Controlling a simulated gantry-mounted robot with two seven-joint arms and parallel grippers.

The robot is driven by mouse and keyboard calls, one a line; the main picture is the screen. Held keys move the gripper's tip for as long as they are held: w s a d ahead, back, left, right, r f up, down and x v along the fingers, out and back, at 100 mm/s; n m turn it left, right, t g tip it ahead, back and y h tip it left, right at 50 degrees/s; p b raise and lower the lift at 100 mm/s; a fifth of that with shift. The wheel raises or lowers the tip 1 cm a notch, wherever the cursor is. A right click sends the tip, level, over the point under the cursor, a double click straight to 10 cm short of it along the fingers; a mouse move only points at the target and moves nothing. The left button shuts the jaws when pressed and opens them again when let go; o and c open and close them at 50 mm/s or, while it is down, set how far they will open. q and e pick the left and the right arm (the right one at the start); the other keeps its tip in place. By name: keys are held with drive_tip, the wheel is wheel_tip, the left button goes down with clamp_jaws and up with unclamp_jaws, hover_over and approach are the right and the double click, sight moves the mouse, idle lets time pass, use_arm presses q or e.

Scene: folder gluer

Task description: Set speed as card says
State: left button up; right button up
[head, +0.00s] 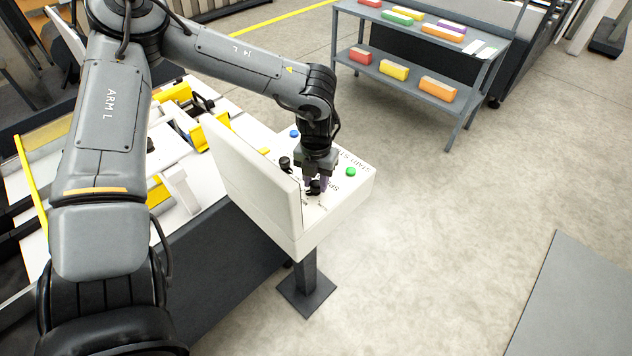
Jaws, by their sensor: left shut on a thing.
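The white control box (345,200) stands on a dark pedestal with a tilted white panel at its left side. On its top I see a green button (351,171), a blue button (294,133) and a black knob (284,163). My left gripper (316,186) points down at the box top and is shut on another black knob (314,188) near the front edge. The printing beside that knob is partly hidden by the gripper, and its setting is too small to read. I cannot make out a card with readable text. My right gripper is not in view.
The folder gluer (180,155), with yellow parts and white sheets, lies left of the box. A grey shelf (400,75) with several coloured boxes stands at the back. A grey mat (575,305) lies at right. The floor between is clear.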

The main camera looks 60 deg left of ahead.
sight(316, 183)
use_arm(q)
drive_tip(key=m, duration=0.3)
drive_tip(key=shift+b, duration=0.3)
drive_tip(key=shift+m, duration=1.4)
drive_tip(key=o, duration=1)
drive_tip(key=shift+o, duration=0.2)
wheel_tip(316, 183, up, 11)
drive_tip(key=p, duration=0.1)
